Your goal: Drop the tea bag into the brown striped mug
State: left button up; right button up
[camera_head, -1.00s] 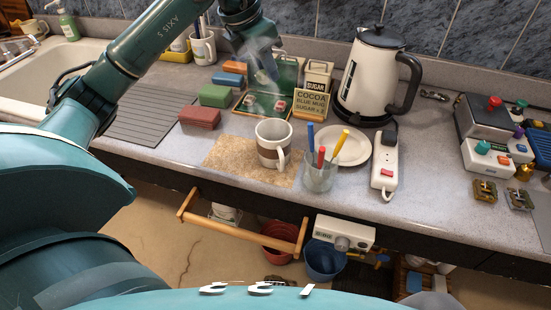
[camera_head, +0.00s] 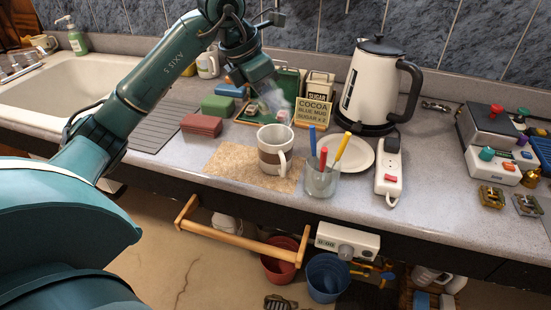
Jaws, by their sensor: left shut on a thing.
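The brown striped mug (camera_head: 271,158), white with a brown band, stands upright on a tan mat, its handle to the right and its opening clear. My left gripper (camera_head: 273,103) points down behind the mug, over the small tray at the back. It is shut on what looks like a tea bag (camera_head: 283,116) with a reddish label; the fingers are pale and blurred, and the exact grip is hard to see. Another red-labelled packet (camera_head: 252,110) lies in the tray to the left. My right gripper is not in view.
A glass with several coloured pens (camera_head: 321,178) stands just right of the mug, before a white plate (camera_head: 357,156). A kettle (camera_head: 372,90), sugar tin (camera_head: 319,84) and cocoa sign (camera_head: 313,113) stand behind. The tan mat (camera_head: 228,162) is bare left of the mug.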

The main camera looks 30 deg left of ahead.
pick_arm(q)
jog(key=shift+f, duration=0.1)
jog(key=o, duration=1)
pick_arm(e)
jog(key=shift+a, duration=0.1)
pick_arm(q)
jog(key=shift+r, duration=0.2)
jog(key=shift+v, duration=6.35)
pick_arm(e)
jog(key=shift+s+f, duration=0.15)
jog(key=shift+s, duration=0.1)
pick_arm(q)
jog(key=shift+s, duration=0.15)
